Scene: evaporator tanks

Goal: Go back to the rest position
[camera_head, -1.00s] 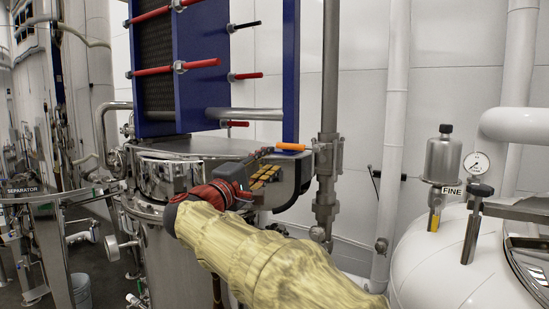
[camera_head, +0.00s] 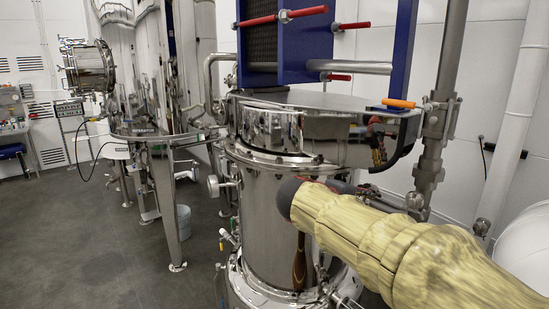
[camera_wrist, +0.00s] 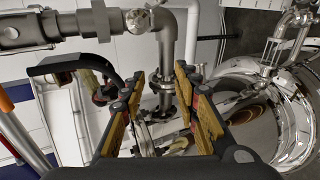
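My gripper (camera_wrist: 160,80) shows in the wrist view with its two yellow-padded black fingers spread apart. Nothing is held between them. In the head view my pale-yellow covered arm reaches in from the lower right in front of a steel tank, and the gripper's fingers cannot be made out behind it. The steel tank (camera_head: 268,215) stands upright with a shiny lid housing. Red and yellow patches on the housing look like a reflection. In the wrist view a curved steel surface (camera_wrist: 285,110) lies right of the fingers, and they look apart from it.
A blue-framed plate unit (camera_head: 395,45) with red rods stands above the tank, and an orange handle (camera_head: 398,103) lies beside it. A vertical grey pipe (camera_head: 446,60) rises behind my arm. The separator (camera_head: 145,130) stands left on legs, near a bucket (camera_head: 183,220). Open grey floor (camera_head: 90,240) lies left.

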